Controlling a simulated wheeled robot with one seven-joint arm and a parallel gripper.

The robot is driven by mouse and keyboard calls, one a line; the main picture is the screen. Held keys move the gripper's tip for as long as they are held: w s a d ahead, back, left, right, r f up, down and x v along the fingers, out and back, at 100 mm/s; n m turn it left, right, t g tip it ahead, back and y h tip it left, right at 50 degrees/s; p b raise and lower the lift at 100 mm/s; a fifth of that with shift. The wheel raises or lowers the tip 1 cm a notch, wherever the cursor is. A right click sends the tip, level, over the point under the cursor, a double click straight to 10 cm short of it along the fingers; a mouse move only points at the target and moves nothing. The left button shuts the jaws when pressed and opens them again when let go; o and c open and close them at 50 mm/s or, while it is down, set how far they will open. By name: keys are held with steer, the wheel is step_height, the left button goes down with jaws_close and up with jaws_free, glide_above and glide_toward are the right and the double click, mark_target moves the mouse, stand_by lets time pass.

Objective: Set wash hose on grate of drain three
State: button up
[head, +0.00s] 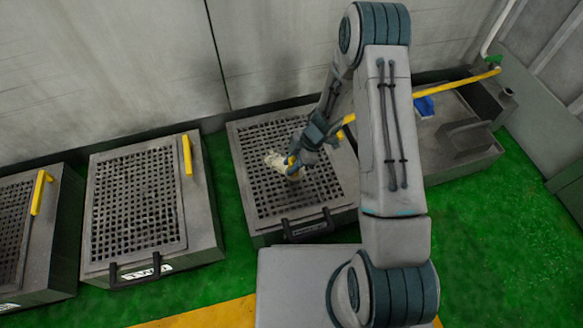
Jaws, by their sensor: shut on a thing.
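My gripper (291,170) is over the grated drain box in the middle of the head view. It is shut on a small pale thing (274,160), which looks like the wash hose's end, with a bit of yellow beside it. The pale thing is low over the grate (262,193); I cannot tell whether it touches. My arm hides the box's right side. Which box is drain three cannot be read.
Two similar grated boxes stand to the left, one whole (135,205) and one cut off by the edge (14,225), each with a yellow lever. At right, a grey basin (455,160) holds a blue thing (424,106). Green floor lies between; a wall stands behind.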

steer(key=shift+f, duration=0.35)
steer(key=shift+f, duration=0.1)
steer(key=o, duration=1.1)
